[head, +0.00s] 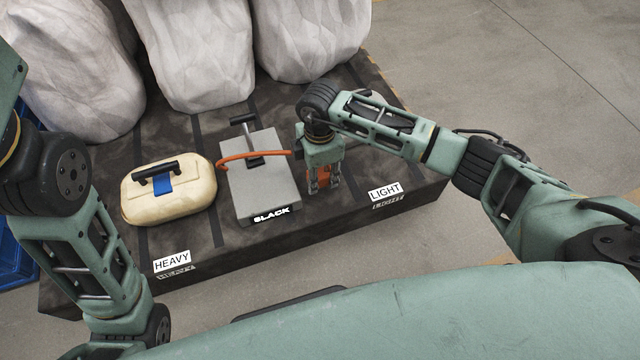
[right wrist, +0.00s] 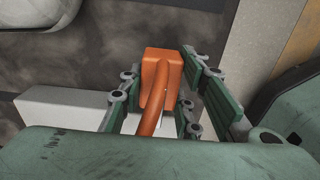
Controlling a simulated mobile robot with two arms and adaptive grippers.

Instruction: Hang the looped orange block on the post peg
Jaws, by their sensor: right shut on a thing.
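The orange block (right wrist: 158,70) is between the fingers of my right gripper (head: 322,187), which is shut on it above the right part of the dark platform. In the head view only parts of the block show behind the fingers. Its orange loop (head: 234,159) reaches left across the grey box, near the foot of the black post (head: 251,140). I cannot tell whether the loop goes around the post or only passes beside it. The post has a crosswise peg (head: 243,118) at its top. My left gripper is out of view; only my left arm shows.
The grey box (head: 265,184), labelled SLACK, stands mid-platform. A cream case (head: 170,198) with a black handle is left of it. HEAVY (head: 172,261) and LIGHT (head: 385,191) labels mark the platform (head: 220,250). Large pale sacks (head: 205,55) stand behind.

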